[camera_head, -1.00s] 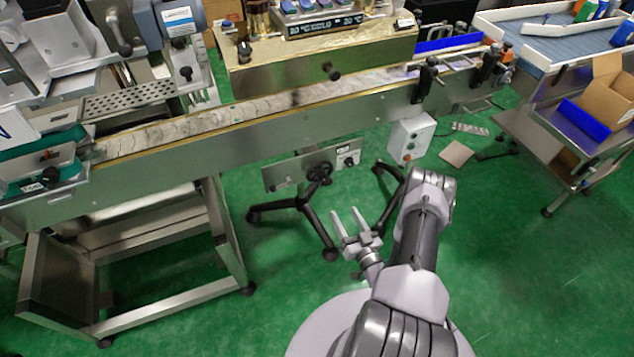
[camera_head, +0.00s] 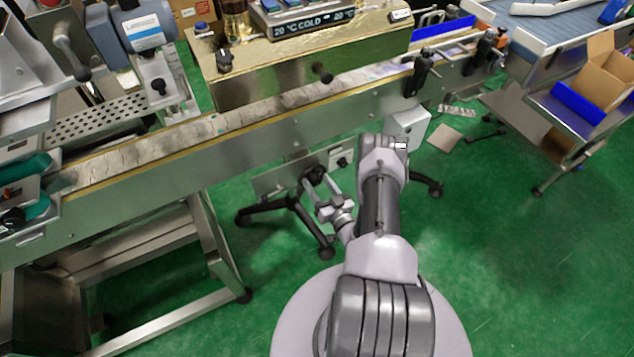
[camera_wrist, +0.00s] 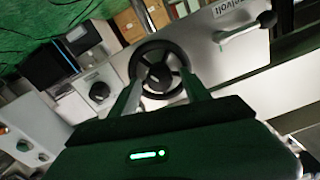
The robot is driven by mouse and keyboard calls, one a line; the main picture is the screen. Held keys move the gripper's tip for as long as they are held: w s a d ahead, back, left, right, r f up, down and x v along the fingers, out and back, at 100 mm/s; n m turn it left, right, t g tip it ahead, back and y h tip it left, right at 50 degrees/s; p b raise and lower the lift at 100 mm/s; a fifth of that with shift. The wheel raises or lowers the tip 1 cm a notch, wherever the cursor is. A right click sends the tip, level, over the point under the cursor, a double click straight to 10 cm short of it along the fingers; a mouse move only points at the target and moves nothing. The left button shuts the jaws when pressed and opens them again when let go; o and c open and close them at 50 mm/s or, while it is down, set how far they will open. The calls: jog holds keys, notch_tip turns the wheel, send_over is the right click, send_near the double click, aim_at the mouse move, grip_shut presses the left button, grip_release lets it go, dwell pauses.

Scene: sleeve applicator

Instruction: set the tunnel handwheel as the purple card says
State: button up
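The handwheel (camera_head: 313,175) is black and sits on a metal panel (camera_head: 275,181) under the conveyor. The wrist view shows the wheel (camera_wrist: 147,50) as a dark ring with spokes and a hub. My gripper (camera_head: 322,185) is at the wheel with its two fingers apart. In the wrist view my gripper (camera_wrist: 163,84) has one finger on each side of the wheel's lower part; I cannot tell whether they touch it. The tunnel (camera_head: 300,70) is a gold box over the belt, its display (camera_head: 313,22) reading COLD. I cannot make out a purple card.
The conveyor (camera_head: 210,165) runs across above the wheel. A black stand leg (camera_head: 262,211) lies left of my arm. A crank handle (camera_wrist: 243,30) is near the wheel in the wrist view. The green floor is open at right.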

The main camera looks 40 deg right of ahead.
grip_shut()
jog(key=shift+n, duration=0.4)
